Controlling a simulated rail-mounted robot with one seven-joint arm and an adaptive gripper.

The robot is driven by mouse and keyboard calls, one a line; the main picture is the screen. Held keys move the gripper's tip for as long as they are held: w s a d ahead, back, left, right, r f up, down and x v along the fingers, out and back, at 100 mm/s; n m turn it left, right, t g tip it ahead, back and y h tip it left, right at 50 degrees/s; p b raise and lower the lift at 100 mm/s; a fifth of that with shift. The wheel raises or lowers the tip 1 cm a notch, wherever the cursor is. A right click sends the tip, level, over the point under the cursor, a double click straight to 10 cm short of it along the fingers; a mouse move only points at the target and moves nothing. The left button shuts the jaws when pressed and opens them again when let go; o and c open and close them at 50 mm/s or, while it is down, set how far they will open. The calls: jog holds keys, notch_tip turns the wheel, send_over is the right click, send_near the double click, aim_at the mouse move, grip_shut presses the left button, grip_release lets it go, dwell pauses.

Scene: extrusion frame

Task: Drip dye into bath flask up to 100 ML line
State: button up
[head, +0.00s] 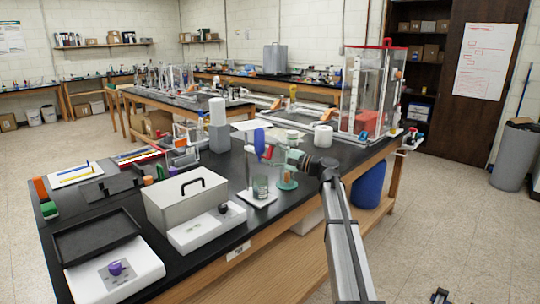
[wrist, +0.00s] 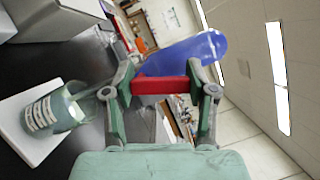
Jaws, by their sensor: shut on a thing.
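A blue dye vessel (head: 260,141) stands upright in the head view above a white base plate (head: 268,202); it also shows as a long blue body in the wrist view (wrist: 200,47). A red bar-shaped part (wrist: 160,88) lies against it, between my gripper's fingers. My gripper (wrist: 162,92) is shut on this red part; in the head view it (head: 270,154) reaches in from the right. The glass flask (head: 260,187) stands on the plate below the blue vessel. In the wrist view, the flask (wrist: 42,115) shows printed marks, but its liquid level cannot be read.
A grey metal box (head: 187,202) and a white device (head: 207,228) stand to the left. A paper roll (head: 323,136) and a clear red-topped case (head: 372,90) stand behind.

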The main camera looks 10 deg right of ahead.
jog(key=shift+r, duration=0.15)
jog(key=o, duration=1.2)
jog(key=shift+w, duration=0.1)
jog(key=shift+c, duration=0.2)
jog(key=v, duration=1.2)
